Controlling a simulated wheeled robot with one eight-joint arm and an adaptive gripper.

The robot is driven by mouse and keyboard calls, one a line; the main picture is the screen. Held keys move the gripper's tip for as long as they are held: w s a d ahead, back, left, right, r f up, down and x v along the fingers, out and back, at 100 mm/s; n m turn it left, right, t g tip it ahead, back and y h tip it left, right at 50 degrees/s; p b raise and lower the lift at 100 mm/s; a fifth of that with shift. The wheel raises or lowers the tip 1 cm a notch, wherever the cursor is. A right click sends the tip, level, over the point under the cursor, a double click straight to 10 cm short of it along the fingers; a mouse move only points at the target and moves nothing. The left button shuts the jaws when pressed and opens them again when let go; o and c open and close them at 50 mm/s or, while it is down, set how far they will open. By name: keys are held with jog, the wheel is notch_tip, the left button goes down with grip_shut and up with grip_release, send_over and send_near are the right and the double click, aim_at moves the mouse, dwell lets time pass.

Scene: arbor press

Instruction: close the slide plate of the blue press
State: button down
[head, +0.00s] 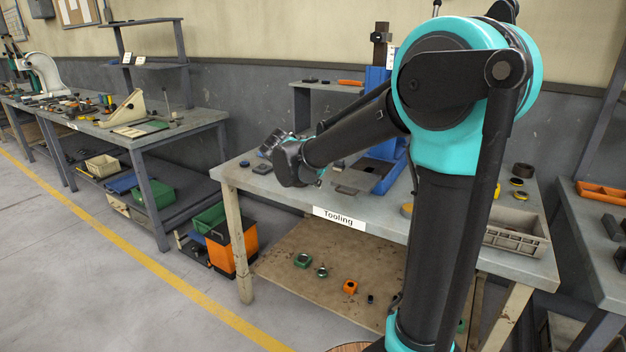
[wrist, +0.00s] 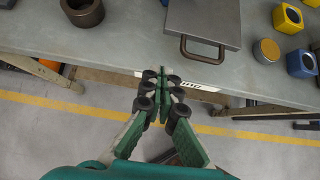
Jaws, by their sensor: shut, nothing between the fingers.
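The blue press (head: 376,84) stands on the Tooling bench, partly hidden behind my arm. Its grey slide plate (head: 355,178) lies low in front of the blue frame, toward the bench's front edge. In the wrist view the plate (wrist: 203,18) is at the top, with a brown loop handle (wrist: 210,58) on its near side. The press frame is outside that view. My gripper (wrist: 162,78) is shut and empty near the bench's front edge, below and left of the handle and apart from it. In the head view its fingers are hard to make out beyond my wrist.
A dark ring (wrist: 83,12) lies left of the plate. A yellow block (wrist: 287,18), a round orange-topped piece (wrist: 267,50) and a blue block (wrist: 301,63) lie to its right. A grey bin (head: 515,236) sits at the bench's right end. Bare bench surface lies left of the handle.

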aim_at(345, 170)
jog(key=w+d+f, duration=0.1)
jog(key=w, duration=0.1)
jog(key=w+d+f, duration=0.2)
jog(key=w+d, duration=0.1)
jog(key=shift+w+f, duration=0.3)
jog(key=shift+w+d, duration=0.25)
jog(key=w+d, duration=0.2)
jog(key=w, duration=0.1)
jog(key=w+d, duration=0.5)
jog(key=w, duration=0.2)
jog(key=shift+w+d, duration=0.1)
jog(key=shift+d, duration=0.1)
jog(key=shift+w+d+r, duration=0.1)
jog(key=shift+w+d, duration=0.1)
jog(key=shift+w, duration=0.05)
